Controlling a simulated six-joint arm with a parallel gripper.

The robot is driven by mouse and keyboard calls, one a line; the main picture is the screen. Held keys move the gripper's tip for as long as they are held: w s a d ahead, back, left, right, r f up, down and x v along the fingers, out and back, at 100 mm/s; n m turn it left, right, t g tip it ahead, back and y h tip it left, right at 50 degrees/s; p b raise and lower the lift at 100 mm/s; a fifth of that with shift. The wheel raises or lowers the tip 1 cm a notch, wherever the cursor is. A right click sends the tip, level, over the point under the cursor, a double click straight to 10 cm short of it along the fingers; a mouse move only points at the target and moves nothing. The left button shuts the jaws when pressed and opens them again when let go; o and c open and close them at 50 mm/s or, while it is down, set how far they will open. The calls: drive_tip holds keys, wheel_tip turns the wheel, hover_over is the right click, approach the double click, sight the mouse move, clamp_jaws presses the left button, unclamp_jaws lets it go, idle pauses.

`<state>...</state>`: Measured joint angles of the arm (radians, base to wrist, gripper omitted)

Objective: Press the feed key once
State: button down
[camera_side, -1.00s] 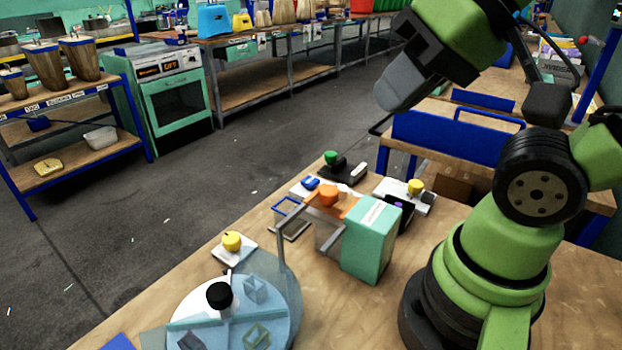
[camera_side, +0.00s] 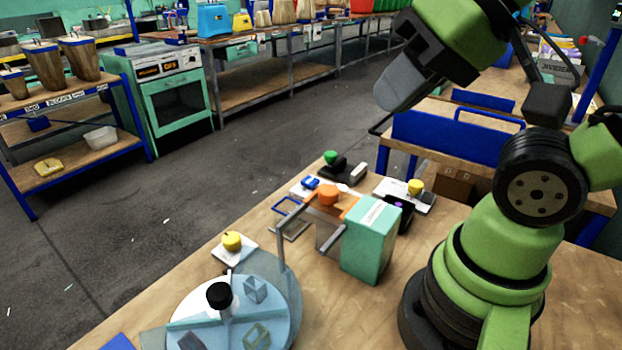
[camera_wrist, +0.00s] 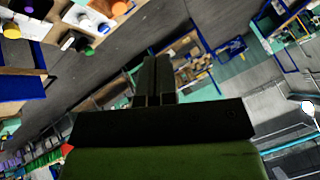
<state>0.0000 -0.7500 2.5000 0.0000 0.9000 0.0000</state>
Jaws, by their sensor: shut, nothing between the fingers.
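My gripper (camera_side: 396,88) is shut and empty, high above the far side of the bench; its closed fingers also show in the wrist view (camera_wrist: 155,78). It is well apart from every key. Several coloured knobs stand on the bench: an orange one (camera_side: 328,195) by the teal box, a green one (camera_side: 331,158) on a black base, a yellow one (camera_side: 415,187) on a white plate at the back right, and another yellow one (camera_side: 232,241) on a white plate at the left. No label is readable, so I cannot tell which one is the feed key.
A teal box (camera_side: 368,245) with grey rails stands mid-bench. A round, divided turntable (camera_side: 205,290) with a black knob (camera_side: 219,295) is at the front. A blue-edged cart (camera_side: 455,143) stands behind the bench. Bare wood (camera_side: 335,315) lies in front of the box.

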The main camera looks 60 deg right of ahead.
drive_tip(key=w+m+y, duration=0.2)
drive_tip(key=w+m, duration=0.2)
drive_tip(key=w, duration=0.4)
drive_tip(key=m+t+h, duration=0.2)
drive_tip(key=m, duration=1.5)
hover_over(310, 181)
wheel_tip(310, 181, down, 17)
drive_tip(key=shift+f, duration=4.4)
drive_tip(key=shift+f, duration=0.1)
